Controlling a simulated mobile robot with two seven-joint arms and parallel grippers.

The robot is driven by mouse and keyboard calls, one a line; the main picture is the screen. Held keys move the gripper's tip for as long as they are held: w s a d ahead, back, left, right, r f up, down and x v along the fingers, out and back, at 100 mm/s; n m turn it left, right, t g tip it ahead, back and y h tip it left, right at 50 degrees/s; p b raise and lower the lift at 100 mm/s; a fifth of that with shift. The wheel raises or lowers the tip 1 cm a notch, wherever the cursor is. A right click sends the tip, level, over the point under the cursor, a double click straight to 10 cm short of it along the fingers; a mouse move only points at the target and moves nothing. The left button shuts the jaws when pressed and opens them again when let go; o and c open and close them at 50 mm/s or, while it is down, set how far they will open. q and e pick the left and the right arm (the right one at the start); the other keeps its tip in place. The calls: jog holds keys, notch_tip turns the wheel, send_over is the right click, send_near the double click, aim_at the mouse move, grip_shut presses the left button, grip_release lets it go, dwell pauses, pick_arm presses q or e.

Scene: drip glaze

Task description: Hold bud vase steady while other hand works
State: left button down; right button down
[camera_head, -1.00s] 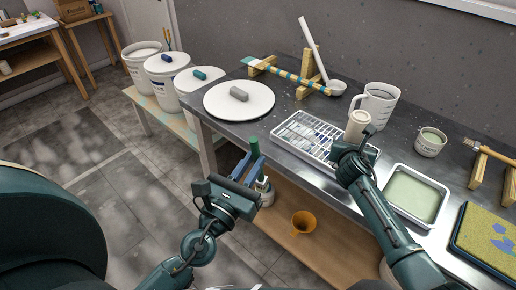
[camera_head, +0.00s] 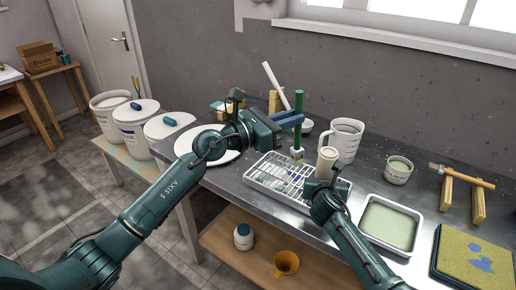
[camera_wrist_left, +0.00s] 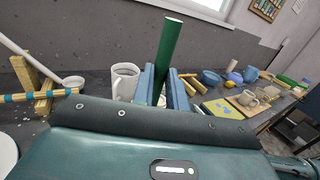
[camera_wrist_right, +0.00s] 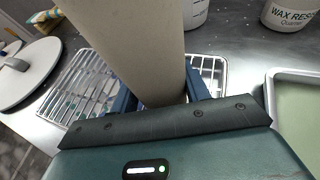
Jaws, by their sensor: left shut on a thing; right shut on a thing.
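The bud vase (camera_head: 327,158) is a plain beige cylinder, upright at the right end of the wire rack (camera_head: 262,184). My right gripper (camera_head: 326,173) is shut around it; in the right wrist view the vase (camera_wrist_right: 135,45) fills the space between the fingers. Its base is hidden, so I cannot tell whether it touches the rack. My left gripper (camera_head: 291,120) is shut on a green-handled brush (camera_head: 298,103), upright with its pale head down, over the rack just left of the vase. The green handle (camera_wrist_left: 168,50) also shows in the left wrist view.
A measuring jug (camera_head: 346,143) stands close behind the vase. A small cup (camera_head: 398,171), a tray of pale green liquid (camera_head: 390,222) and a brush on wooden rests (camera_head: 462,177) are to the right. A ladle (camera_head: 276,85) leans behind my left gripper.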

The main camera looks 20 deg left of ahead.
pick_arm(q)
jog(key=w+d+r, duration=0.5)
jog(key=d+r, duration=0.1)
jog(key=r, duration=0.3)
jog(key=d+f, duration=0.4)
jog(key=shift+w+d+f+g, duration=0.25)
jog(key=shift+d+f+g, duration=0.05)
jog(key=shift+d+f, duration=0.1)
jog(key=shift+f, duration=0.9)
dwell(1.1)
jog(key=shift+a, duration=0.1)
jog(key=shift+w+a, duration=0.15)
jog(key=shift+a, duration=0.95)
jog(key=shift+w+a, duration=0.1)
jog(key=shift+a, duration=1)
